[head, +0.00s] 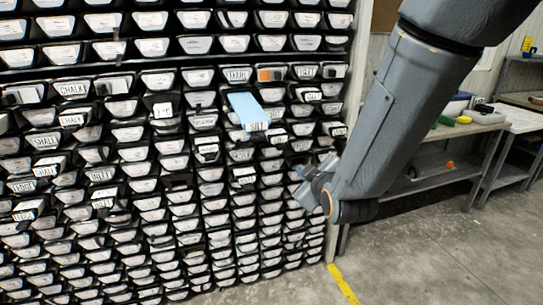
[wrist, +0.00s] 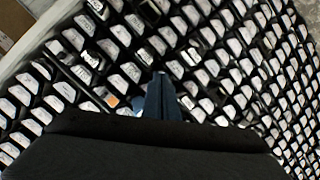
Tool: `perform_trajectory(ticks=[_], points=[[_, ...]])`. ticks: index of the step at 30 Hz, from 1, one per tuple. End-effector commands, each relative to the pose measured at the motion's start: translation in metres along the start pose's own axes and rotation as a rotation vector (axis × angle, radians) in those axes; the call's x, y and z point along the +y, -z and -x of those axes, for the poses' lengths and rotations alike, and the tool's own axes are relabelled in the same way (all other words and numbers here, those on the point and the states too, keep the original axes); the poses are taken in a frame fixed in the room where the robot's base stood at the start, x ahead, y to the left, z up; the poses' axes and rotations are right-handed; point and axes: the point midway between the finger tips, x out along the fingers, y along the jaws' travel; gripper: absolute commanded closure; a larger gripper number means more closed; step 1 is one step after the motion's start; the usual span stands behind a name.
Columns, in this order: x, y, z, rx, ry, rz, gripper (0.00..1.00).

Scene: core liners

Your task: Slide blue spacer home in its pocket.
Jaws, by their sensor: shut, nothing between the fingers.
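The light blue spacer (head: 246,108) sticks well out of its pocket in the upper middle of the rack in the head view.
The rack (head: 130,62) is filled with rows of white-ended liners, several with name labels sticking out. An orange block (head: 270,74) sits in a pocket above the spacer. A grey bench (head: 465,130) stands at the right. The concrete floor (head: 430,250) in front is clear.

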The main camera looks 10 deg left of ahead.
Motion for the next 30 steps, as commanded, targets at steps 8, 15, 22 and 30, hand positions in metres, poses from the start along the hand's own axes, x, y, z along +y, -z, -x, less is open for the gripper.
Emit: perform_trajectory(ticks=[8,15,22,30], points=[[-0.025,0.088,-0.006,0.29,-0.147,0.223,1.0],[-0.025,0.103,-0.013,0.329,-0.178,0.251,1.0],[-0.021,0.111,-0.037,0.327,-0.177,0.249,1.0],[-0.018,0.118,-0.057,0.327,-0.177,0.249,1.0]])
